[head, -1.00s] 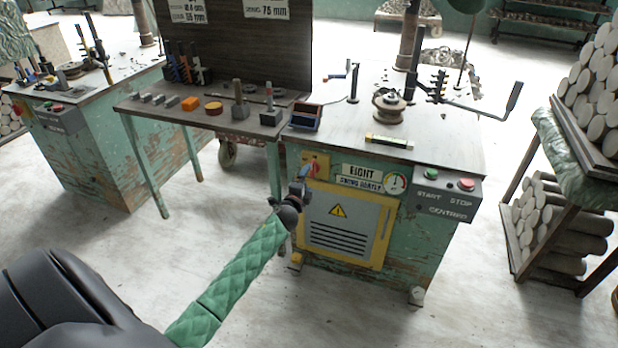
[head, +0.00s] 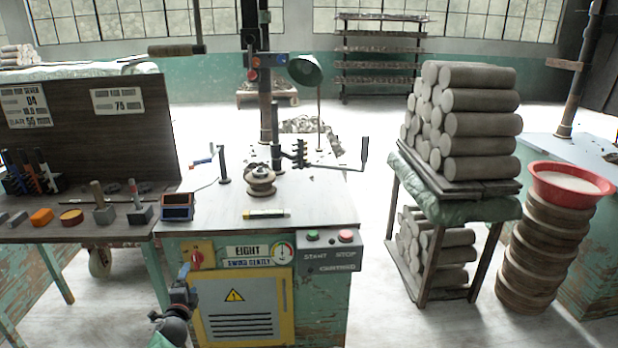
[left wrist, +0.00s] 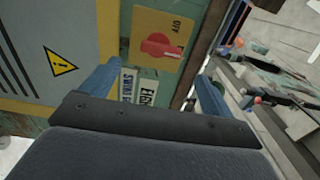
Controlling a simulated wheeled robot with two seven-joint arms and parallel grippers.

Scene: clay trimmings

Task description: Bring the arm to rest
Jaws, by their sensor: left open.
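My left gripper (head: 184,274) is low in front of the green machine cabinet (head: 335,290), just below the red switch knob (head: 196,258) in the head view. The left wrist view shows its two blue fingers (left wrist: 155,90) spread apart with nothing between them. The knob (left wrist: 162,46) on its yellow plate is ahead of the fingers, apart from them, with an OFF label beside it. Most of my left arm is cut off by the bottom edge of the head view. My right gripper does not show.
A worktop (head: 320,207) carries a round spool-like part (head: 259,180) and a crank. A bench (head: 80,230) with small blocks joins it on the left. A rack of clay logs (head: 480,100) and a red basin (head: 570,185) stand right. Pale floor is open between cabinet and rack.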

